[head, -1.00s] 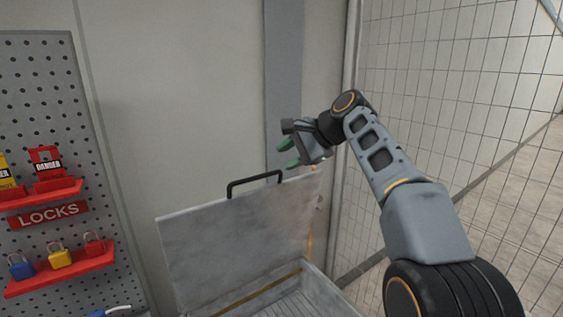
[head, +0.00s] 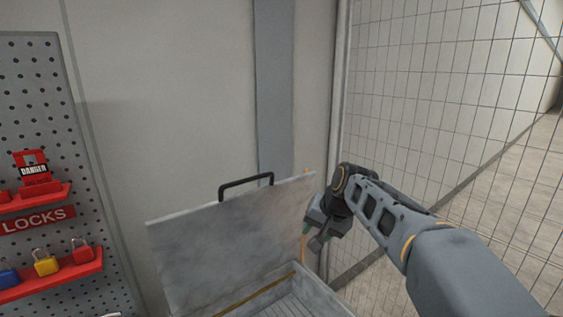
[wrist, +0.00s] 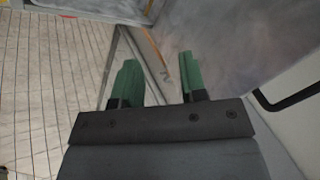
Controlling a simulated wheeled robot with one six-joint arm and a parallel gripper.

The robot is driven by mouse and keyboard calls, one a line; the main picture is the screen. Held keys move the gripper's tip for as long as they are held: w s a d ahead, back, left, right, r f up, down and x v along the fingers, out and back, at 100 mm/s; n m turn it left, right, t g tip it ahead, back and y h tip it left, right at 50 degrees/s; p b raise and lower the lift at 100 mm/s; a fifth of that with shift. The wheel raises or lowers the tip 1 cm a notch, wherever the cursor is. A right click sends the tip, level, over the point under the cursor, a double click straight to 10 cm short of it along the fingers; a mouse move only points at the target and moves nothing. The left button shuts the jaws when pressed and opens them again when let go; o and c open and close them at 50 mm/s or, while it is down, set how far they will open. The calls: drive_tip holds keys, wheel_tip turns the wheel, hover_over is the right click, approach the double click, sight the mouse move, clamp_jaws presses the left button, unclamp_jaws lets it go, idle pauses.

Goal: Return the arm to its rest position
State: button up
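My gripper (head: 318,240) is at the right of the head view, pointing down and left beside the right edge of the raised lid (head: 225,245) of a grey metal box. In the wrist view its two green fingers (wrist: 158,85) stand apart with nothing between them. My arm reaches in from the lower right of the head view, bent at the wrist. I cannot tell from the head view how close the fingers are to the lid.
The lid's black handle (head: 246,184) is on its top edge; the box (head: 318,295) is open below. A wire mesh fence (head: 440,110) stands behind my arm. A pegboard (head: 45,110) with red shelves and several padlocks is at the left.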

drive_tip(key=s+d+f+n+h+b, duration=0.1)
drive_tip(key=s+d+f, duration=0.3)
drive_tip(key=s, duration=0.5)
drive_tip(key=s+d+f+n+h, duration=0.2)
drive_tip(key=s+d+f, duration=0.2)
drive_tip(key=s+f, duration=0.3)
drive_tip(key=s, duration=0.3)
drive_tip(key=shift+s+f+t+h+b, duration=0.15)
drive_tip(key=shift+f+t+h+b, duration=0.15)
drive_tip(key=shift+b, duration=0.1)
